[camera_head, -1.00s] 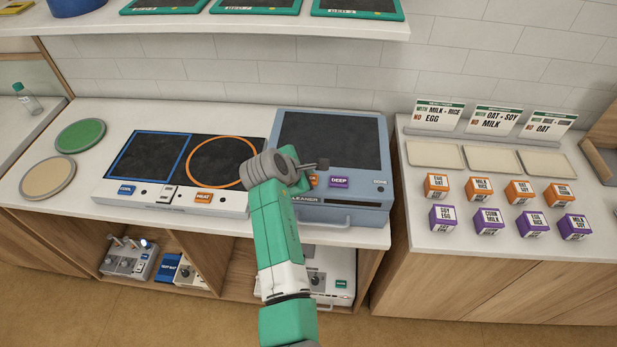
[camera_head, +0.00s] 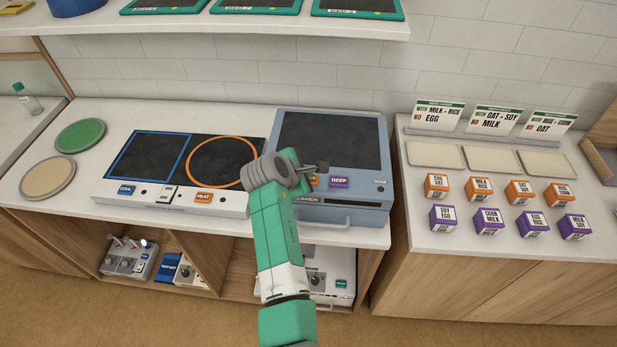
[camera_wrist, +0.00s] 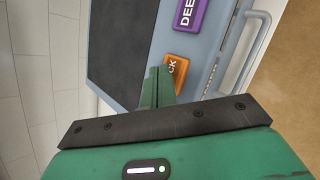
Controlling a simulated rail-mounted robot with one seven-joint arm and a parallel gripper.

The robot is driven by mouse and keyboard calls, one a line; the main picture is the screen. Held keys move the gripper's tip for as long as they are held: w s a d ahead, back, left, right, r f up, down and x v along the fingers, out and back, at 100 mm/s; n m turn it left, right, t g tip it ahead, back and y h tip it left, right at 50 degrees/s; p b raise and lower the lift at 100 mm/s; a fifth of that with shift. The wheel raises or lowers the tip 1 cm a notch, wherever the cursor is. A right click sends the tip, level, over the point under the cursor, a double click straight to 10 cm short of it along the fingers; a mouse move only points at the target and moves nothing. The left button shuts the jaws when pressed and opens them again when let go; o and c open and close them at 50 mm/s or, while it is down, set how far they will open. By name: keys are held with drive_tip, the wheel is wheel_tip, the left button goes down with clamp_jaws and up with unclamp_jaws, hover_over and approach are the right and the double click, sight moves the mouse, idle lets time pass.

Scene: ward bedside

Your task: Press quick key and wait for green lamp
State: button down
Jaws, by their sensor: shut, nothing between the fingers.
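The blue-grey cleaner (camera_head: 284,147) with a dark top stands on the counter, right of the cool and heat plates. Its orange quick key (camera_wrist: 177,66) shows in the wrist view, its lettering partly hidden by my fingers; only a sliver shows in the head view. My gripper (camera_wrist: 158,82) is shut and empty, its fingertips at the edge of the quick key; I cannot tell whether they touch it. The purple deep key (camera_head: 339,182) is just right of the quick key. The small done label (camera_head: 379,187) is at the cleaner's front right; I see no green light there.
The hot-cold unit (camera_head: 165,198) with blue and orange outlines lies left of the cleaner. A handle (camera_head: 325,222) sticks out at the cleaner's front. On the right counter stand orange and purple cubes (camera_head: 443,217), and sign cards (camera_head: 438,116) behind them. A shelf (camera_head: 230,25) runs above.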

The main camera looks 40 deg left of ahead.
drive_tip(key=shift+f, duration=0.4)
idle(0.8)
drive_tip(key=shift+r+p, duration=0.8)
wheel_tip(320, 180, up, 5)
drive_tip(key=p, duration=0.5)
drive_tip(key=shift+r, duration=0.15)
idle(0.4)
